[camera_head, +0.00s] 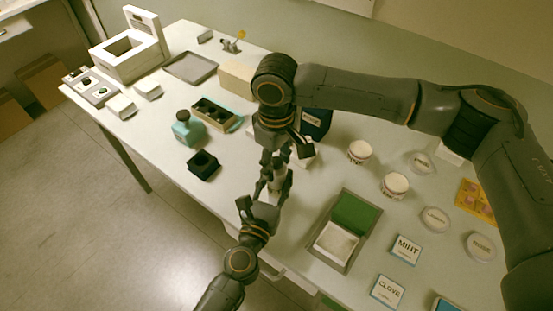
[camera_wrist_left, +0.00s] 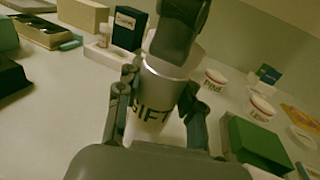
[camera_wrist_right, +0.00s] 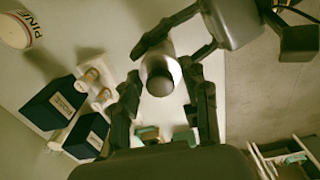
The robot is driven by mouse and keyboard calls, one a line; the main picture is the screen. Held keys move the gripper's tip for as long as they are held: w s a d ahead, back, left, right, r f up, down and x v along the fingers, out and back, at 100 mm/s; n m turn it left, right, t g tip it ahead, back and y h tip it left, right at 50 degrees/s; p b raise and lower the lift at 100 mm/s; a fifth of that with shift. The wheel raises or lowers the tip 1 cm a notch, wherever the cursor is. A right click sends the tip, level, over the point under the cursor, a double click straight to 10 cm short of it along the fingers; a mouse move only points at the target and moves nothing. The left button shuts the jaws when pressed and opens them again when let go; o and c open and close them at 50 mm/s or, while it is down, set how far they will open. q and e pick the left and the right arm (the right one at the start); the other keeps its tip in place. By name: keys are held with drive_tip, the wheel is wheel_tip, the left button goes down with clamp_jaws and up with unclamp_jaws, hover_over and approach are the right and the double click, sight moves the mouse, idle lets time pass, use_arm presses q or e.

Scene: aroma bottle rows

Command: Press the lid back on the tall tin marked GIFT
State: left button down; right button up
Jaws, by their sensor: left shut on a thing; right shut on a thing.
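The tall tin marked GIFT (camera_wrist_left: 150,112) is upright between the fingers of my left gripper (camera_wrist_left: 155,108), which is shut on it. In the head view the tin (camera_head: 279,181) is at the table's near edge, with my left gripper (camera_head: 262,200) at its side. My right gripper (camera_head: 276,158) is right above it, pointing down. A silvery round lid (camera_wrist_right: 160,77) shows between the fingers of my right gripper (camera_wrist_right: 165,85), which is shut on it. The lid is in line with the tin's top; I cannot tell whether it is fully seated.
A black holder (camera_head: 203,166) and a teal bottle (camera_head: 187,128) stand left of the grippers. An open tray with a green panel (camera_head: 355,213) lies to the right. Beyond are white jars (camera_head: 360,151), round lids and MINT (camera_head: 405,250) and CLOVE (camera_head: 388,291) cards. Dark boxes stand behind.

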drive_tip(key=shift+f, duration=0.45)
drive_tip(key=o, duration=0.9)
drive_tip(key=shift+c, duration=0.2)
wheel_tip(320, 180, up, 12)
use_arm(q)
drive_tip(key=c, duration=0.8)
unclamp_jaws()
drive_tip(key=shift+o, duration=0.2)
drive_tip(key=shift+s, duration=0.15)
